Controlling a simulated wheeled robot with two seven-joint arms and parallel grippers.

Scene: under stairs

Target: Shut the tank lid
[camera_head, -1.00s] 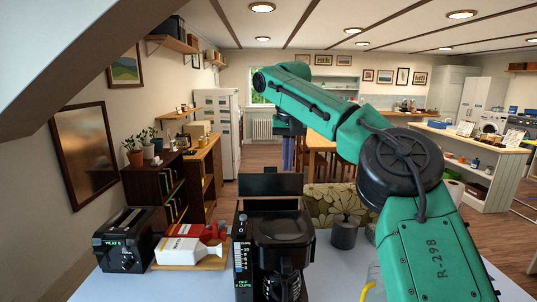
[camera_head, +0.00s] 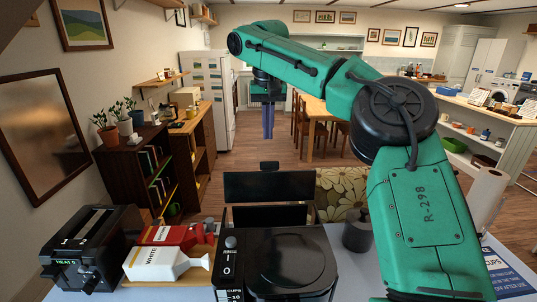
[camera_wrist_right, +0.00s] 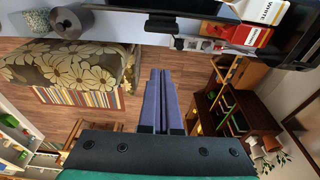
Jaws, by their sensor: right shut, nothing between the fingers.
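The black coffee maker (camera_head: 290,262) stands on the counter at the bottom centre of the head view. Its tank lid (camera_head: 268,187) stands upright, open, behind the dark tank opening (camera_head: 268,217). My right gripper (camera_head: 268,136) is shut and empty, its blue-purple fingers pointing down. In the head view it appears above the lid's top edge, apart from it. In the right wrist view the closed fingers (camera_wrist_right: 160,74) point toward a dark edge with a small tab (camera_wrist_right: 176,27), probably the lid, without touching it. My left gripper is not in view.
A floral armchair (camera_head: 340,192) is behind the counter. My right arm spans the right side.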

